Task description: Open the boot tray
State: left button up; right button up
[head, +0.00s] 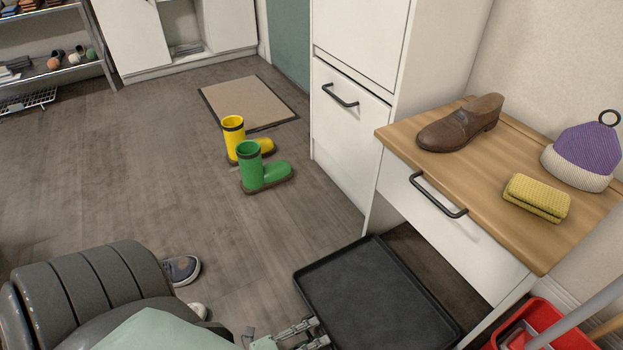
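The boot tray (375,295) is a flat black tray with a low raised rim, empty, low down at the bottom right of the head view. It sticks out from the open space under the wooden-topped bench (490,200), with its far right part beneath the bench. My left gripper (316,332) is at the bottom edge of the view, close against the tray's left rim. Its fingers are small and partly cut off, so I cannot tell whether they touch or grip the rim. My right gripper is not in view.
Yellow (234,140) and green boots (250,168) stand on the floor beyond the tray. A dark shoe (181,270) lies left. The bench holds a brown shoe (459,125), folded yellow cloth (537,197) and knit hat (583,156). A red bucket (540,318) stands right.

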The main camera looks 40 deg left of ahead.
pick_arm(q)
jog(key=o, duration=0.7)
notch_tip(320, 180, up, 8)
jog(key=shift+w, duration=0.1)
jog(key=shift+o, duration=0.2)
jog(key=shift+a+r, duration=0.1)
jog(key=shift+r, duration=0.2)
jog(key=shift+a+r, duration=0.1)
jog(key=shift+r, duration=0.3)
jog(key=c, duration=0.5)
jog(key=shift+s, duration=0.25)
jog(key=shift+c, duration=1.2)
jog(key=shift+f, duration=0.2)
jog(key=shift+w, duration=0.1)
jog(key=shift+f, duration=0.1)
